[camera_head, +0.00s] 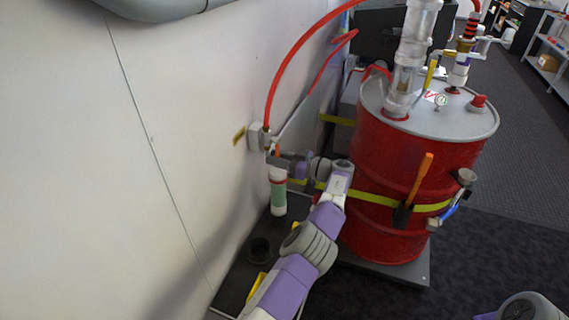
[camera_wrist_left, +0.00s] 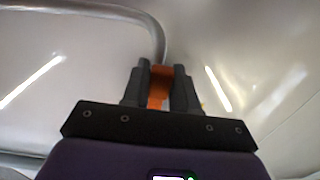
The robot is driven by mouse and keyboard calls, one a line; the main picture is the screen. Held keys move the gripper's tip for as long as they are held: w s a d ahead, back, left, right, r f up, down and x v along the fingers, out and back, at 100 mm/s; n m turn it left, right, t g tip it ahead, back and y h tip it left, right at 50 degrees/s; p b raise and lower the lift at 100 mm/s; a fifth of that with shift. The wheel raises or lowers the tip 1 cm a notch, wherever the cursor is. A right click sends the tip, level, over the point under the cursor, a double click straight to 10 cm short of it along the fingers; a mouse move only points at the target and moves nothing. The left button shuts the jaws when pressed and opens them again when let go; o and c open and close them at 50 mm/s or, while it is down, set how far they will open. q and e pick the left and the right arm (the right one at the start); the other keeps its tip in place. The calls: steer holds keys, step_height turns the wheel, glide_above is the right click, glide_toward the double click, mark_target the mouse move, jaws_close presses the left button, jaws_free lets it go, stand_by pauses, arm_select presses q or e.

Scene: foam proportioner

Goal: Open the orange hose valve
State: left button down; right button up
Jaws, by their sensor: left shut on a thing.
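The orange hose valve (camera_head: 277,150) sits on the wall fitting at the end of the red hose. Only a small piece of orange shows in the head view. In the left wrist view the orange valve handle (camera_wrist_left: 159,88) stands between the two dark fingers. My left gripper (camera_head: 279,161) is at the valve, and in the wrist view the gripper (camera_wrist_left: 160,84) is shut on the orange handle. Much of the valve body is hidden by the gripper. My right gripper is out of view; only a part of my right arm shows at the bottom right.
A red drum (camera_head: 390,225) with a yellow strap stands right of my left arm. A white and green cylinder (camera_head: 278,195) is just below the gripper. The white wall (camera_head: 130,170) is close on the left. A red hose (camera_head: 290,62) arches above.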

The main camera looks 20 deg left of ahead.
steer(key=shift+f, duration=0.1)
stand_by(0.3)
arm_select(q)
steer(key=c, duration=1)
jaws_free()
steer(key=shift+o, duration=0.2)
